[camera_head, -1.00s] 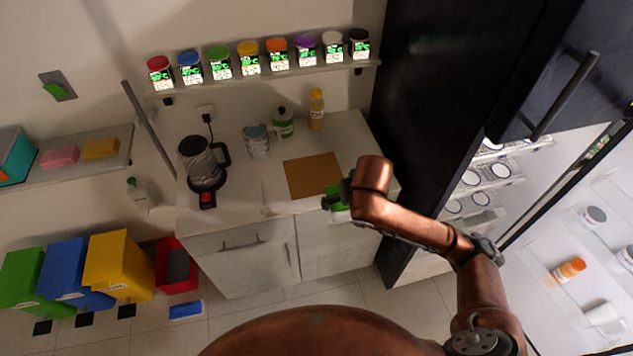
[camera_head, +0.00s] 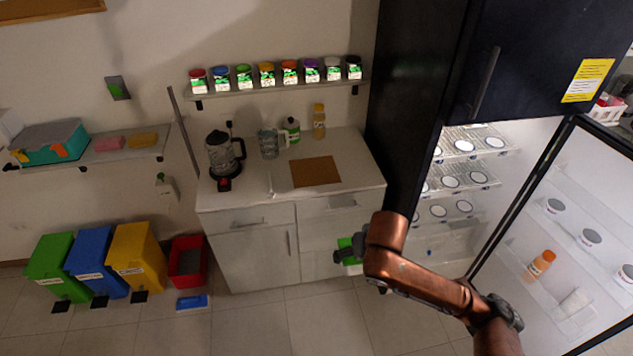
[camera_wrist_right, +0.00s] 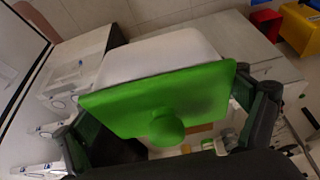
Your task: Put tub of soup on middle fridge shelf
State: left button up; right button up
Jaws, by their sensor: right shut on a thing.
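My right gripper (camera_wrist_right: 170,125) is shut on the tub of soup, a white tub with a flat green lid (camera_wrist_right: 160,100) and a round green knob. In the head view the tub's green lid (camera_head: 346,247) shows partly behind my copper right arm, in front of the counter's drawers. The fridge stands open at the right. Its shelves, including the middle fridge shelf (camera_head: 462,185), carry several round white-topped containers. My left gripper is not in view.
The open fridge door (camera_head: 560,225) holds an orange-capped bottle (camera_head: 540,264) and jars. A counter (camera_head: 340,205) with a kettle (camera_head: 222,155) and a brown board (camera_head: 316,171) stands left of the fridge. Coloured bins (camera_head: 90,265) stand at far left.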

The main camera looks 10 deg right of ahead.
aim_at(448, 177)
jog(key=u, duration=0.5)
jog(key=i, duration=0.5)
jog(key=u, duration=0.55)
jog(key=i, duration=1.35)
jog(key=z, duration=0.85)
